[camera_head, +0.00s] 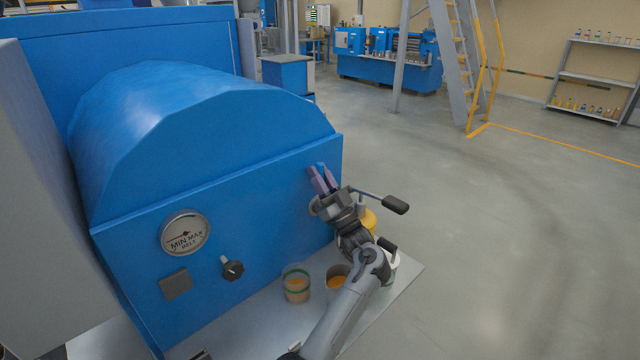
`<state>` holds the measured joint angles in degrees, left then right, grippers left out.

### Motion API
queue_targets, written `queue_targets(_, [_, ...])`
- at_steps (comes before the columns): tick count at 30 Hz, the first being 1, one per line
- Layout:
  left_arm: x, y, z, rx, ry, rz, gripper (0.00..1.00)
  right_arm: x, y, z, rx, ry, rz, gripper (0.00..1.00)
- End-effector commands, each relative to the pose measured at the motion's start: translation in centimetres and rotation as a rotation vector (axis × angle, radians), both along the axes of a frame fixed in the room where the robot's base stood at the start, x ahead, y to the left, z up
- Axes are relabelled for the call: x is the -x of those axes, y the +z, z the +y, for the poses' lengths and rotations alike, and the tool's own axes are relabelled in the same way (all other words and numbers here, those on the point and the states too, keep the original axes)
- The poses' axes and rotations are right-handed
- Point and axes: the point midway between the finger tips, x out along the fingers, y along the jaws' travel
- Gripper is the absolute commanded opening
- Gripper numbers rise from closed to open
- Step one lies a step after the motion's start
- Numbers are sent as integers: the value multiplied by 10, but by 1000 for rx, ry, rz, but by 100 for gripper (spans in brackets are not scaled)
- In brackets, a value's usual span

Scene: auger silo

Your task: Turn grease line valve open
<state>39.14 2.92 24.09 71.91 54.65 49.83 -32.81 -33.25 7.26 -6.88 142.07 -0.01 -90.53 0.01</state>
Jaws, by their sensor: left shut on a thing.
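My left gripper (322,180) is at the right end of the blue machine's front panel, its pinkish fingers pointing up and toward the panel. It is shut on a small blue part (319,167) that shows at the fingertips. This may be the grease line valve's handle, but the fingers and wrist hide most of it, so I cannot tell its angle. A lever with a black grip (395,204) sticks out to the right just beyond the gripper. My right gripper is not in view.
The blue machine (200,120) carries a MIN-MAX belt gauge (185,233) and a black knob (232,268). Cups (296,283) stand on a light ledge (240,325) beside my forearm. Another black grip (388,245) shows near my arm. Open floor lies to the right.

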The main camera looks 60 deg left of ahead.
Motion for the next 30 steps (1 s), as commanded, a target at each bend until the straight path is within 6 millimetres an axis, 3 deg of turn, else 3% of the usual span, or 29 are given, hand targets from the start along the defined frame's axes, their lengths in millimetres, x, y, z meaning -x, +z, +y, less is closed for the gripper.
queue_targets(11, [0,1,0,-2,-1,-8,0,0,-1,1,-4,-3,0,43])
queue_targets(12, [0,1,0,-2,-1,-8,20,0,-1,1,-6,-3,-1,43])
queue_targets(16, [0,1,0,-2,-1,-7,39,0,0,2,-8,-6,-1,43])
queue_targets(30, [-2,-9,-8,0,-2,-5,39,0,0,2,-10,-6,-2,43])
